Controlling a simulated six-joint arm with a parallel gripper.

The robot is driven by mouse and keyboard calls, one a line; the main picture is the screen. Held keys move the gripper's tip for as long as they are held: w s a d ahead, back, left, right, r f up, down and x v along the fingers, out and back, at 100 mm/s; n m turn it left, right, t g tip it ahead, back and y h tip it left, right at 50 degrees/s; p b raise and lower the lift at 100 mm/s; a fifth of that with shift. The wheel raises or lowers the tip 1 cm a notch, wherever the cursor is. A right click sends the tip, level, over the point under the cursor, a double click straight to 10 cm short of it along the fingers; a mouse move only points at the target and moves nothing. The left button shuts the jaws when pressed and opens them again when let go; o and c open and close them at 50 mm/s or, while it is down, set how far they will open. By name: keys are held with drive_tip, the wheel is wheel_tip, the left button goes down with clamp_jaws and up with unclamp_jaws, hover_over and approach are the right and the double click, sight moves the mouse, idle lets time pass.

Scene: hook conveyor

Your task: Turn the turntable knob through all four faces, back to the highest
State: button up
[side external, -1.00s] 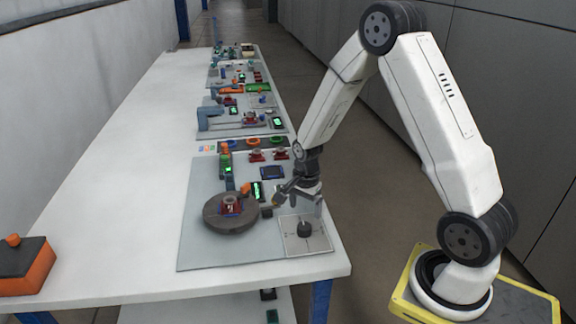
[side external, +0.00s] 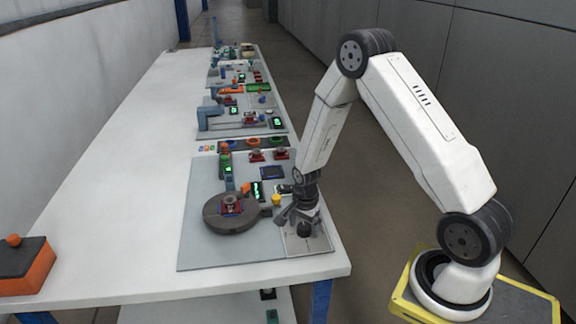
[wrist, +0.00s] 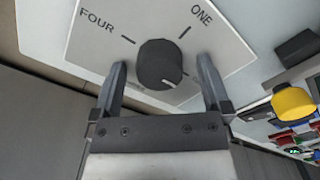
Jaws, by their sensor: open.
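The dark round knob (wrist: 157,63) stands on a pale plate (wrist: 85,48) marked FOUR at upper left and ONE at upper right in the wrist view. Its white mark points down and slightly right. My gripper (wrist: 162,73) is open, with one finger on each side of the knob and a visible gap on both sides. In the side external view my gripper (side external: 297,218) is down over the knob (side external: 304,230), hiding part of it. The grey turntable (side external: 214,222) lies to the left and carries a red-and-blue piece (side external: 231,206).
A yellow button-like part (side external: 276,199) and a dark block (side external: 267,212) sit between turntable and gripper; the yellow part also shows in the wrist view (wrist: 293,103). A small green-lit display (side external: 257,190) stands behind.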

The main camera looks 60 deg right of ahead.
drive_tip(key=c, duration=1.3)
drive_tip(key=shift+n, duration=0.4)
drive_tip(key=n, duration=1.2)
drive_tip(key=shift+n, duration=0.3)
drive_tip(key=n, duration=0.4)
drive_tip(key=shift+n, duration=0.3)
